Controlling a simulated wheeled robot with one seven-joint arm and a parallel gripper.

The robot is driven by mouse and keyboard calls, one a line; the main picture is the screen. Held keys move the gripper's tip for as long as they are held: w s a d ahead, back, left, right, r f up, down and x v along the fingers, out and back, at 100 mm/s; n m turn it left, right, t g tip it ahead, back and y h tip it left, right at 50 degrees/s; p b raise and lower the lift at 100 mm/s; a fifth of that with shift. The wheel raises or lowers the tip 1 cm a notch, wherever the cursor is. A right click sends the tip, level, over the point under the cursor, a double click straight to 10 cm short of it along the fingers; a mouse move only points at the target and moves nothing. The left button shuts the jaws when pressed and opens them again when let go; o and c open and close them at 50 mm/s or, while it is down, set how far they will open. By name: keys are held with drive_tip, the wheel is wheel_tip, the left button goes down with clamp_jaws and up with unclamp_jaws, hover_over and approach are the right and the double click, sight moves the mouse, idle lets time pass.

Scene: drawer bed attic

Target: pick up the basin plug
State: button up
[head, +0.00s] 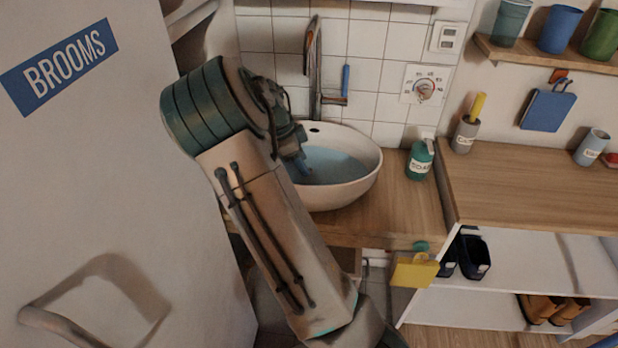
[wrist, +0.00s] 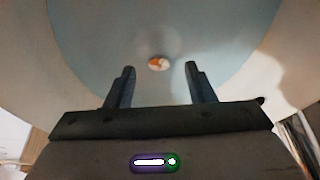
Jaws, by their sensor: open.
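The white basin (head: 345,190) stands on the wooden counter with bluish water (head: 335,163) in it. My gripper (head: 303,172) points down into the left side of the basin, its tips at or near the water. In the wrist view my gripper (wrist: 158,85) is open, with two dark fingers apart and nothing held between them. A small round orange and white thing (wrist: 159,63), which looks like the basin plug, lies at the basin bottom, just beyond and between the fingertips. My arm hides it in the head view.
A tall tap (head: 315,60) rises behind the basin. A green soap bottle (head: 420,160) stands to its right. A grey door marked BROOMS (head: 110,200) is close on the left. The basin wall (wrist: 285,60) curves around my gripper.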

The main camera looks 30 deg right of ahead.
sight(309, 177)
drive_tip(key=x, duration=0.4)
drive_tip(key=shift+s+d+f, duration=0.15)
drive_tip(key=shift+d+f, duration=0.1)
drive_tip(key=shift+d, duration=0.05)
drive_tip(key=c, duration=0.7)
drive_tip(key=shift+o, duration=0.2)
drive_tip(key=shift+r, duration=0.2)
